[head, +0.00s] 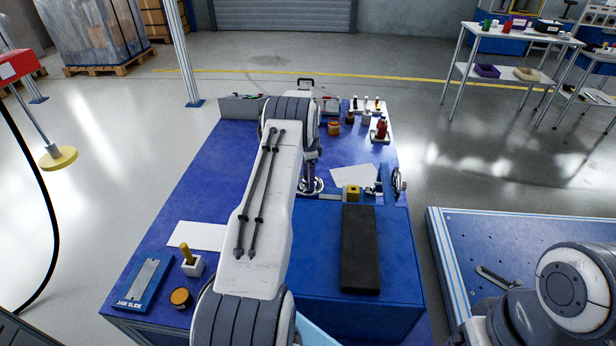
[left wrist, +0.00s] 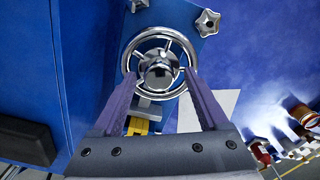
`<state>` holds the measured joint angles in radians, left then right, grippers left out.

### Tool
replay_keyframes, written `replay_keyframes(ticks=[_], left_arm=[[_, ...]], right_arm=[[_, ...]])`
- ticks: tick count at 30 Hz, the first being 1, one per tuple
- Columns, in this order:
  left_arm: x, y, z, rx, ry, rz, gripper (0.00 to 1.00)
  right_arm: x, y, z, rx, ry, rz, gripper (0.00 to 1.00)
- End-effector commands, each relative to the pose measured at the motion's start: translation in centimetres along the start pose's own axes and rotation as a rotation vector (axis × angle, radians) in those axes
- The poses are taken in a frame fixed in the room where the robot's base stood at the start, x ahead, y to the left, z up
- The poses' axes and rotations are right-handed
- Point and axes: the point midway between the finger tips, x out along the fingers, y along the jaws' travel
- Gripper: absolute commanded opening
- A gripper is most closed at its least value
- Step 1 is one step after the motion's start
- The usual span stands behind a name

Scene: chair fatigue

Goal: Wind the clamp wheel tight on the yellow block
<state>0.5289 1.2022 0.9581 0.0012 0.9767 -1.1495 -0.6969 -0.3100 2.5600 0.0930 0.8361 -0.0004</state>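The chrome clamp wheel (left wrist: 158,72) has a round hub and spokes. In the head view its rim (head: 313,187) shows partly under my left gripper (head: 312,168). In the left wrist view my left gripper (left wrist: 162,75) is open, its two fingers apart at either side of the wheel's near part, with the hub between them. I cannot tell whether the fingers touch the rim. The yellow block (head: 353,193) sits to the right of the wheel in the head view. In the left wrist view it (left wrist: 138,126) is partly hidden below the wheel. My right gripper is out of view.
A second handwheel (head: 398,180) stands at the bench's right side. A black pad (head: 360,250) lies in front of the yellow block, and white paper (head: 352,174) behind it. Star knobs (left wrist: 207,22) are near the wheel. Bottles (head: 381,128) stand farther back.

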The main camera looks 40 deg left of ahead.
Motion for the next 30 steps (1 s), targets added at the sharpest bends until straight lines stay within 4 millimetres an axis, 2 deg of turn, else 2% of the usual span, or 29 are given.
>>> replay_keyframes(ticks=[7,11,24,30], left_arm=[[0.1,0.1,0.1,0.000,-0.002,0.003,0.76],[-0.8,0.0,0.1,0.000,-0.002,0.002,0.76],[-8.8,0.0,0.0,0.000,-0.001,0.000,0.76],[-10.3,0.0,0.0,0.000,-0.001,0.001,0.76]], right_arm=[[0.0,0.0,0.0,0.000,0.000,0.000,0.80],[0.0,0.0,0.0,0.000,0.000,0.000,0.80],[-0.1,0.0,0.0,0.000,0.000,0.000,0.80],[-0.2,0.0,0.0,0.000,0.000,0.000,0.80]])
